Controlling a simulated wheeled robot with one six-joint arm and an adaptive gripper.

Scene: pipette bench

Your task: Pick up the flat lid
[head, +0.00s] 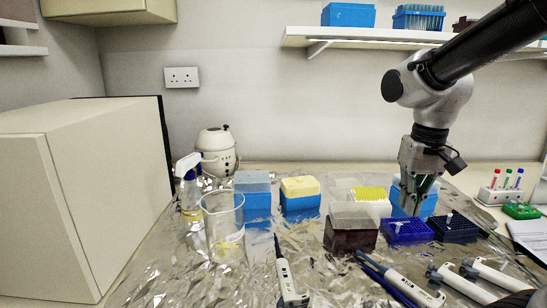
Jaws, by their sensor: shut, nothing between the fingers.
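My gripper (411,205) points down at the right of the bench, shut and empty. It is in front of a blue box (425,204) and covers part of it. I cannot tell whether it touches the box. No separate flat lid can be made out for certain. A blue box with a paler blue-grey top (252,181) and a blue box with a yellow top (300,186) stand at the back, left of my gripper, closed from what I see.
A white tip box with yellow tips (370,194), a dark tip box (350,234) and blue racks (405,232) crowd around my gripper. Pipettes (287,282) lie in front. A glass beaker (223,240) and a spray bottle (192,215) stand left. A shelf (370,38) hangs above.

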